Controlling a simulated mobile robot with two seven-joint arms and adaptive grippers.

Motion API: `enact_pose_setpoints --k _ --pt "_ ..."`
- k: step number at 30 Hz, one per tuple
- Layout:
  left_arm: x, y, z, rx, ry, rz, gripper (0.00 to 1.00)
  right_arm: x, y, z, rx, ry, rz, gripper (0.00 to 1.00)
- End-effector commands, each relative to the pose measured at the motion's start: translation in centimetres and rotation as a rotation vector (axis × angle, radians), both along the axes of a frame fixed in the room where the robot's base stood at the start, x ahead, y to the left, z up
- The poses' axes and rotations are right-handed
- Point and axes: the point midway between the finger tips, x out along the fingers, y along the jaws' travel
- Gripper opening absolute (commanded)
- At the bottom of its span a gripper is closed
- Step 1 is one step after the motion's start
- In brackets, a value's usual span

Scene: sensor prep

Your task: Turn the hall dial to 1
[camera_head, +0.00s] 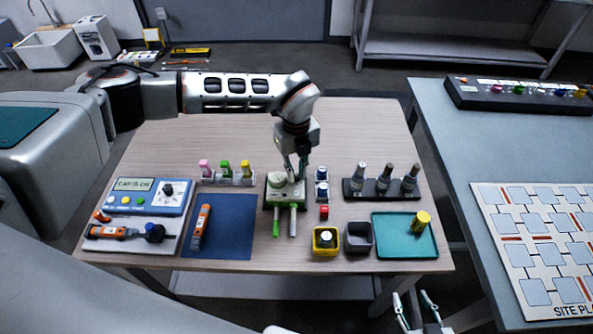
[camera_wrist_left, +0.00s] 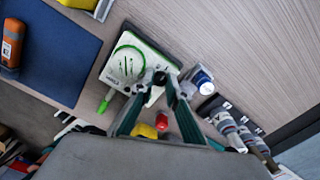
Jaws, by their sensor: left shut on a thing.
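A small white and green fixture (camera_head: 285,190) stands near the middle of the table, with a green handle (camera_head: 277,222) and a grey rod (camera_head: 293,222) at its front. I take it to be the hall unit; no dial number is readable. In the left wrist view the fixture (camera_wrist_left: 118,68) shows a green ring on its top. My left gripper (camera_head: 297,174) reaches down onto the fixture's right side. In the left wrist view its fingertips (camera_wrist_left: 167,84) are shut on a small grey knob (camera_wrist_left: 159,77) beside the ring, partly hidden. My right gripper (camera_head: 414,304) is open and empty at the bottom right, off the table.
A blue meter box (camera_head: 172,203) and blue mat (camera_head: 240,240) lie left. Sensor vials (camera_head: 321,184) stand close right of the fixture. A yellow bin (camera_head: 326,241), black bin (camera_head: 358,238), teal tray (camera_head: 395,246) and black rack (camera_head: 382,190) stand further right. The table's back is clear.

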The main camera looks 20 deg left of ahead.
Motion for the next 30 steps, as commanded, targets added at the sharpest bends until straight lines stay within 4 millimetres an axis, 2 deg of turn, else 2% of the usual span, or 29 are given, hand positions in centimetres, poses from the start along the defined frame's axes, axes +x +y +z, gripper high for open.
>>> enact_pose_setpoints --k 13,14,15,30 --pt "0.01 -0.01 0.00 0.000 0.000 0.008 0.00 -0.13 -0.02 -0.25 -0.001 0.005 0.000 0.40" --pt "0.01 -0.01 0.00 0.000 0.000 0.008 0.22 -0.13 -0.02 -0.25 -0.001 0.005 0.000 0.40" --pt "0.01 -0.01 0.00 0.000 0.000 0.008 0.32 -0.13 -0.02 -0.25 -0.001 0.005 0.000 0.40" --pt "0.00 0.06 -0.02 0.001 0.001 0.008 0.32 -0.09 -0.13 -0.12 -0.004 0.003 0.001 0.40"
